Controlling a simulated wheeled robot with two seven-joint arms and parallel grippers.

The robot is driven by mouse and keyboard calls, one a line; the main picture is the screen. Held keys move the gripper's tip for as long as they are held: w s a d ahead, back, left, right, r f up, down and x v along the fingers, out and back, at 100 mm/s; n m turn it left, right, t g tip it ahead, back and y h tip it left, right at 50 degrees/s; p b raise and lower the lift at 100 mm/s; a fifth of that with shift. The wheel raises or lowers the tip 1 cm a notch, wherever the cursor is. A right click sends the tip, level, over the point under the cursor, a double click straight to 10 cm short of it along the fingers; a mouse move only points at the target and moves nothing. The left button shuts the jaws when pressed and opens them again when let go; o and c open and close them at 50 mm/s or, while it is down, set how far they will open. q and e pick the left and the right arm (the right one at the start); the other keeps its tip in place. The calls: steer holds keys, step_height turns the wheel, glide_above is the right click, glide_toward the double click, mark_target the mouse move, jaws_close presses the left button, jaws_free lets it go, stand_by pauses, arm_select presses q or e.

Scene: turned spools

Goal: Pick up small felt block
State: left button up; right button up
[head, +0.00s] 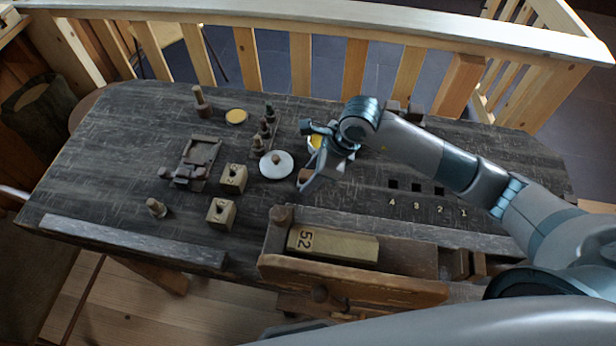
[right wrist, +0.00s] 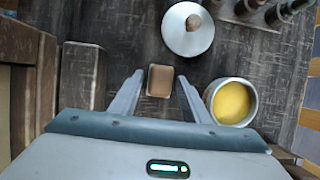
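A small brown block (right wrist: 160,81), which I take to be the small felt block, lies on the dark table. In the right wrist view it sits between the two fingertips of my right gripper (right wrist: 160,76), with a gap on each side. The fingers are open and do not appear to touch it. In the head view the block (head: 305,175) shows partly, with my right gripper (head: 319,173) over it and hiding some of it. My left gripper is not in view.
A white knobbed lid (head: 276,166) and a cup with yellow contents (right wrist: 233,102) stand close to the block. A wooden tray (head: 408,256) holding a block marked 52 (head: 333,243) is at the front. Two holed wooden blocks (head: 233,179) (head: 221,213) stand left; dark table (head: 110,140) lies clear beyond.

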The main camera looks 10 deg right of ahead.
mark_target(303, 171)
steer(key=c, duration=0.7)
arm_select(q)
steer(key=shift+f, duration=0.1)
arm_select(e)
steer(key=shift+r, duration=0.15)
